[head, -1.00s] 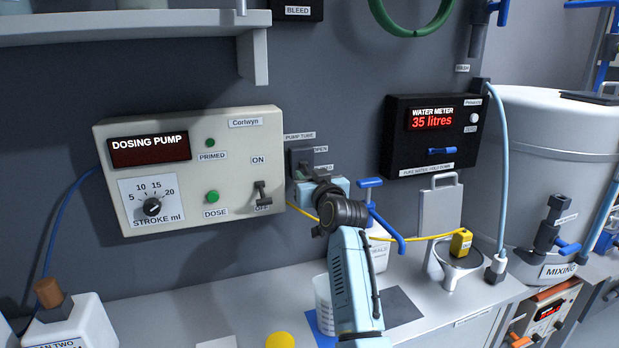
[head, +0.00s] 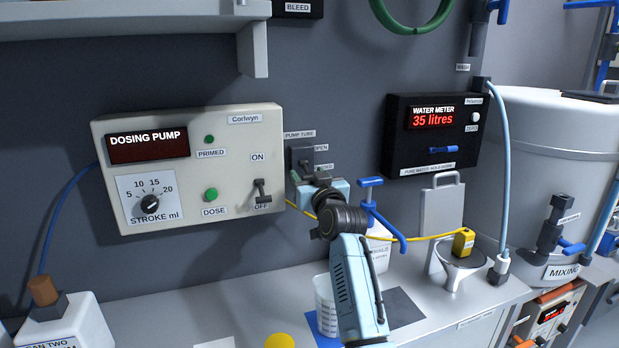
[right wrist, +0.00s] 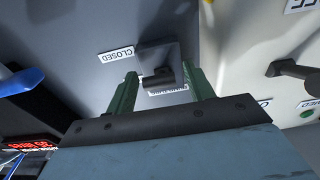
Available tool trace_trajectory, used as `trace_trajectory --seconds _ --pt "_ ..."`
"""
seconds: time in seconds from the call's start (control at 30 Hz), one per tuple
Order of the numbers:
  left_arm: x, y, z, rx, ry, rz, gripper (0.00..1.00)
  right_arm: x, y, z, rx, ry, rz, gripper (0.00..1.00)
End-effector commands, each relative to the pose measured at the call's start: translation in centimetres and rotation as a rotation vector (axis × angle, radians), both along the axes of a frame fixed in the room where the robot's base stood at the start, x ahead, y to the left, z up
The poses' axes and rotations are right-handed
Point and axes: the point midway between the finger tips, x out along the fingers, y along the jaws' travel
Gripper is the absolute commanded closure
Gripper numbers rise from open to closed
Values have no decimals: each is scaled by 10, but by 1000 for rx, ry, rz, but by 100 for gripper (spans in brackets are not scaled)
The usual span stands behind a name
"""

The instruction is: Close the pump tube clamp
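The pump tube clamp (head: 301,155) is a dark grey plate with a small dark lever, on the wall right of the dosing pump. OPEN and CLOSED labels sit at its right side. My right gripper (head: 318,182) is just below and in front of it, partly hiding its lower part. In the right wrist view, the green fingers of my right gripper (right wrist: 159,72) are apart, one on each side of the clamp's dark lever (right wrist: 158,80), with visible gaps. The CLOSED label (right wrist: 115,54) lies beyond the left finger. The lever's exact setting is hard to tell. My left gripper is out of view.
The dosing pump (head: 235,180) with its ON/OFF switch (head: 262,190) is close on the left. A beaker (head: 325,305) stands on the bench below my arm.

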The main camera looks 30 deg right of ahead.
Motion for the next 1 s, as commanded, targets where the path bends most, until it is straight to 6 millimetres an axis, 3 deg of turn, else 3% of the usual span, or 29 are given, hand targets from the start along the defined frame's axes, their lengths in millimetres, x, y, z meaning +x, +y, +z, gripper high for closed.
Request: trace_trajectory --seconds 0.23,0.37,0.8,1.0 --pt "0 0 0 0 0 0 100 -3 1 -1 0 1 0 47" --pt "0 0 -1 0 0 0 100 -15 4 -3 0 1 1 47" --pt "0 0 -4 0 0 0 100 -95 23 -11 0 1 0 47" --pt "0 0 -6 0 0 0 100 -121 29 -13 -1 1 0 47"
